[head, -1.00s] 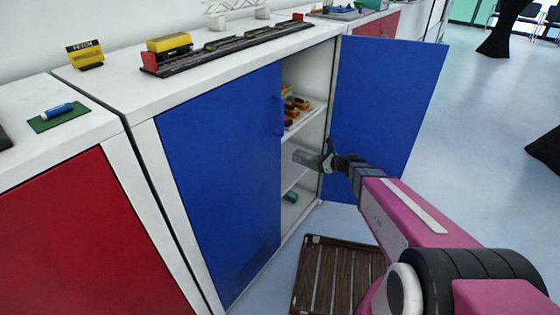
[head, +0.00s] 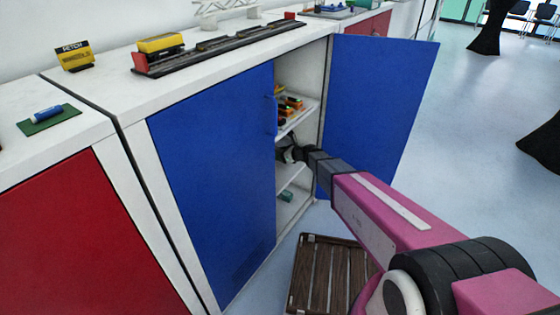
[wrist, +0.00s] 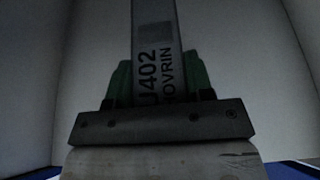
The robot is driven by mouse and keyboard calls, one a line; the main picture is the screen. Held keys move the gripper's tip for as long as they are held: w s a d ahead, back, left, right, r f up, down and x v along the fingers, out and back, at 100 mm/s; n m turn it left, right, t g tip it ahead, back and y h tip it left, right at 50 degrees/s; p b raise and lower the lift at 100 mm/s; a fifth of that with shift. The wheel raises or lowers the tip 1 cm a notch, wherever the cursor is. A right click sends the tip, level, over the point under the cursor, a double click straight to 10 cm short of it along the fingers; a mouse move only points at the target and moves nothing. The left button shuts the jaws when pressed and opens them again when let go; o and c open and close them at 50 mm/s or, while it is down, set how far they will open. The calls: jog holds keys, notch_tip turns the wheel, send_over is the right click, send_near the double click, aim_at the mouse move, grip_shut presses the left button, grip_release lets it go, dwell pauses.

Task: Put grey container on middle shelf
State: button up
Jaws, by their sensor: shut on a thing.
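The grey container (wrist: 157,62), with dark lettering on its face, is held in my gripper (wrist: 157,95) in the wrist view. Green parts of the fingers show on both sides of it. The container is hidden there behind the left blue door and the gripper. Whether it touches the shelf cannot be told.
The left blue door (head: 215,175) is shut and the right blue door (head: 375,110) stands open beside my arm. The upper shelf (head: 300,118) holds several coloured pieces. A green item (head: 287,196) lies on the lowest level. A brown slatted pallet (head: 328,275) lies on the floor.

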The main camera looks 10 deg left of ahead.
aim_at(280, 165)
notch_tip(280, 165, down, 4)
jog(key=shift+r, duration=0.15)
jog(key=shift+a+f, duration=0.2)
jog(key=shift+w+f, duration=0.1)
jog(key=shift+f, duration=0.05)
jog(key=o, duration=1)
jog(key=shift+d+r, duration=0.15)
jog(key=shift+r, duration=0.1)
jog(key=v, duration=1.1)
jog(key=shift+s+d, duration=0.25)
jog(key=shift+s, duration=0.05)
